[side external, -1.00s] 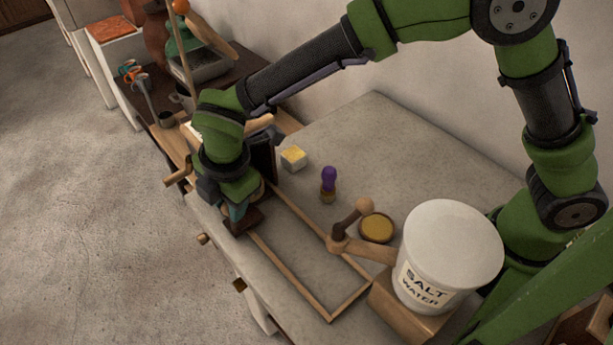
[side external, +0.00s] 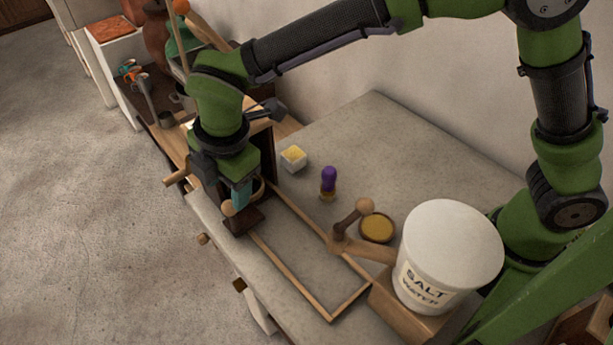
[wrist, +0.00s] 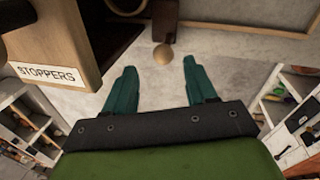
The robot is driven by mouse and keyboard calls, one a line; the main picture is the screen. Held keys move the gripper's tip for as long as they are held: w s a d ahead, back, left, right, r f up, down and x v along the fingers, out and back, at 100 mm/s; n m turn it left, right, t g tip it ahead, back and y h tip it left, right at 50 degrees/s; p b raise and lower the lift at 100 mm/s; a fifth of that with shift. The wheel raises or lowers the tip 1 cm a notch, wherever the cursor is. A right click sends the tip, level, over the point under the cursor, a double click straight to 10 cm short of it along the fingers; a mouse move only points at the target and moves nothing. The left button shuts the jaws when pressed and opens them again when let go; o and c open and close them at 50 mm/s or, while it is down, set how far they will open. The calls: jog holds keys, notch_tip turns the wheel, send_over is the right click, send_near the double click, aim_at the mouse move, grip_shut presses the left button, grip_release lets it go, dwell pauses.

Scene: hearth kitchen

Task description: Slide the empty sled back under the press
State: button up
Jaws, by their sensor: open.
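The sled (side external: 246,221) is a small dark brown piece with a round wooden knob (side external: 228,208), at the left end of a light wooden rail frame (side external: 293,280). In the wrist view the knob (wrist: 163,54) stands just beyond my fingertips, in front of the dark sled (wrist: 165,18). No load shows on its visible part. My gripper (side external: 241,193) is open and empty just above the sled, teal fingers (wrist: 158,72) spread. The dark-fronted wooden housing (side external: 263,160) behind my gripper may be the press; my arm partly hides it. In the wrist view a wooden box (wrist: 62,40) is labelled STOPPERS.
A crank lever (side external: 350,225), a yellow-filled dish (side external: 377,228) and a white SALT WATER bucket (side external: 452,250) stand to the right. The space inside the rail frame is clear.

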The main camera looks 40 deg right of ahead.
notch_tip(320, 180, up, 12)
jog(key=s, duration=0.2)
jog(key=shift+s+d+f, duration=0.15)
jog(key=shift+d+f, duration=0.05)
jog(key=shift+d, duration=0.05)
jog(key=s+d+m+t, duration=0.2)
jog(key=s+d+m, duration=0.3)
jog(key=d+m, duration=0.7)
jog(key=s+d+m+t+y, duration=0.1)
jog(key=s+d+m+t, duration=0.2)
jog(key=d+m, duration=0.9)
jog(key=s+d, duration=0.2)
jog(key=d, duration=0.3)
jog(key=shift+s+y, duration=0.3)
jog(key=shift+s, duration=0.1)
jog(key=shift+f, duration=0.1)
